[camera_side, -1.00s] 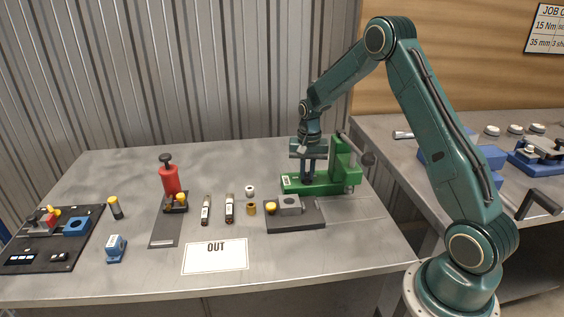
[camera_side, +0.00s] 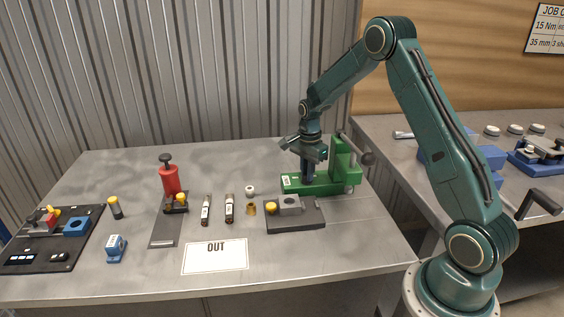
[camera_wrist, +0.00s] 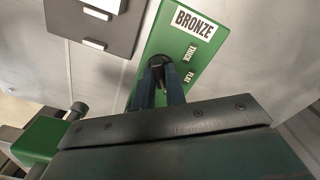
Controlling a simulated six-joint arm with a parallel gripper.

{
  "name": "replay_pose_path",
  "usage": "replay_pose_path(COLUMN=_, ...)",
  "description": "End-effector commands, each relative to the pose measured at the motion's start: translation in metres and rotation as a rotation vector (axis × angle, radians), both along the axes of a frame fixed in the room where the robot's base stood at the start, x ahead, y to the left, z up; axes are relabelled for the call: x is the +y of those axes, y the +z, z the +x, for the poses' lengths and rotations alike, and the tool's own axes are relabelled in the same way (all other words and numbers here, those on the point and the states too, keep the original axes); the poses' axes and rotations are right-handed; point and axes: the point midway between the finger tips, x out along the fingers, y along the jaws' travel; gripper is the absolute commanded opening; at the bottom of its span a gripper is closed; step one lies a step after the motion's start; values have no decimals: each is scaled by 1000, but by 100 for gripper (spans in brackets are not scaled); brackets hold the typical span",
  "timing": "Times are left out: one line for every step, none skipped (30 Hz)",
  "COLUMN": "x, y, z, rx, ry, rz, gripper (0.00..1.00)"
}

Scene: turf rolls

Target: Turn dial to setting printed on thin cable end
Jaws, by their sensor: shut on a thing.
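My gripper (camera_side: 309,178) points down at the green press (camera_side: 296,184) on the right of the table. Its fingers (camera_wrist: 162,80) are shut on a small black dial (camera_wrist: 155,63) on the press's green base, which shows in the wrist view. The dial's pointer is hidden between the fingers. Two dark cable ends with white marks lie mid-table, a slimmer left one (camera_side: 206,209) and a right one (camera_side: 229,207). Their print is too small to read.
A dark plate (camera_side: 309,217) with a grey block and yellow knob lies in front of the press. A lever with a round knob (camera_side: 367,158) sticks out at its right. A red tool (camera_side: 170,181), OUT card (camera_side: 215,257) and black panel (camera_side: 50,258) stand left.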

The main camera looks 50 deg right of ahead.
Motion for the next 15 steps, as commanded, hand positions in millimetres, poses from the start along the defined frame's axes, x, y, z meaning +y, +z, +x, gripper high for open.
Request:
replay_pose_path(x=-1, y=1, z=0, rx=-1, ry=-12, rz=-2, gripper=0)
replay_pose_path(x=-1, y=1, z=0, rx=-1, ry=-16, rz=-2, gripper=0)
replay_pose_path(x=-1, y=1, z=0, rx=-1, ry=-21, rz=-2, gripper=0)
replay_pose_path(x=-1, y=1, z=0, rx=-1, ry=-23, rz=-2, gripper=0)
replay_pose_path(x=-1, y=1, z=0, rx=-1, ry=-24, rz=-2, gripper=0)
replay_pose_path(x=-1, y=1, z=0, rx=-1, ry=-26, rz=-2, gripper=0)
replay_pose_path(x=-1, y=1, z=0, rx=-1, ry=-26, rz=-2, gripper=0)
replay_pose_path(x=-1, y=1, z=0, rx=-1, ry=-26, rz=-2, gripper=0)
replay_pose_path(x=-1, y=1, z=0, rx=-1, ry=-26, rz=-2, gripper=0)
replay_pose_path(x=-1, y=1, z=0, rx=-1, ry=-26, rz=-2, gripper=0)
replay_pose_path(x=-1, y=1, z=0, rx=-1, ry=-26, rz=-2, gripper=0)
replay_pose_path(x=-1, y=1, z=0, rx=-1, ry=-26, rz=-2, gripper=0)
replay_pose_path(x=-1, y=1, z=0, rx=-1, ry=-26, rz=-2, gripper=0)
replay_pose_path(x=-1, y=1, z=0, rx=-1, ry=-26, rz=-2, gripper=0)
replay_pose_path(x=-1, y=1, z=0, rx=-1, ry=-26, rz=-2, gripper=17)
